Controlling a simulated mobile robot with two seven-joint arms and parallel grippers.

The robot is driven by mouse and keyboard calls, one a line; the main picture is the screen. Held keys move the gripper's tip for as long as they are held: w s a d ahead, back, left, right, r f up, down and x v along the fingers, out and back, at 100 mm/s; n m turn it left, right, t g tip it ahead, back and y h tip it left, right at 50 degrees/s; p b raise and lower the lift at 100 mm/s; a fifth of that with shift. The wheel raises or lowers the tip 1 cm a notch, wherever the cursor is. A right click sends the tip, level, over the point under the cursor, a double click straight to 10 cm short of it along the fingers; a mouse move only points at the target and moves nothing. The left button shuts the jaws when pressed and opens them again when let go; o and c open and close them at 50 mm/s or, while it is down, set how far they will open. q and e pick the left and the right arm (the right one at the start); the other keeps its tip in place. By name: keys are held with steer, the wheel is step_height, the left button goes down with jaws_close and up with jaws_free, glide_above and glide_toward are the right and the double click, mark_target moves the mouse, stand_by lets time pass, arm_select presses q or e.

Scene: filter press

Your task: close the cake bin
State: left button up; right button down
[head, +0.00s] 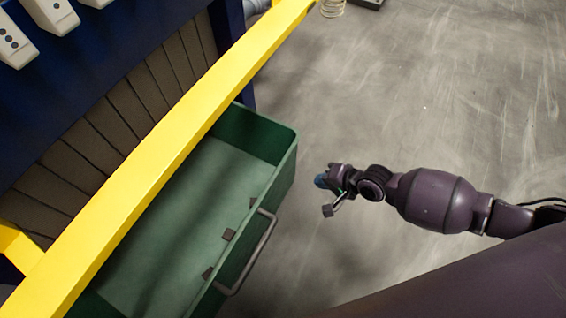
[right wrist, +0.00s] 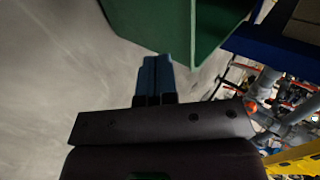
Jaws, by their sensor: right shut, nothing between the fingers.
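The cake bin (head: 283,180) is a green open-topped drawer standing out from under the press, with a grey bar handle (head: 250,254) on its front. My left gripper is not in view.
A yellow rail (head: 165,145) crosses above the bin. Behind it is the dark blue press frame (head: 85,60) with brown plates (head: 130,100). The grey floor (head: 430,90) is clear to the right.

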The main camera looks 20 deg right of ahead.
mark_target(279, 173)
steer(key=b+x, duration=0.1)
steer(key=x, duration=0.3)
steer(key=r+b+x, duration=0.1)
steer(key=b+x, duration=0.1)
steer(key=x, duration=0.2)
steer(key=w+a+r+b+x, duration=0.1)
steer(key=x, duration=0.3)
steer(key=shift+w+a+f+b, duration=0.3)
steer(key=shift+f+b, duration=0.05)
steer(key=shift+b, duration=0.05)
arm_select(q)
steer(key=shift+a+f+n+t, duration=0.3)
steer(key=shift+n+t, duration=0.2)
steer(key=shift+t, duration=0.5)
arm_select(e)
steer(key=shift+w+a+r, duration=0.1)
steer(key=shift+w+a, duration=0.05)
steer(key=shift+w, duration=0.05)
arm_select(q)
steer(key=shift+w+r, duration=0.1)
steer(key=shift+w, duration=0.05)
arm_select(e)
steer(key=shift+a+r, duration=0.1)
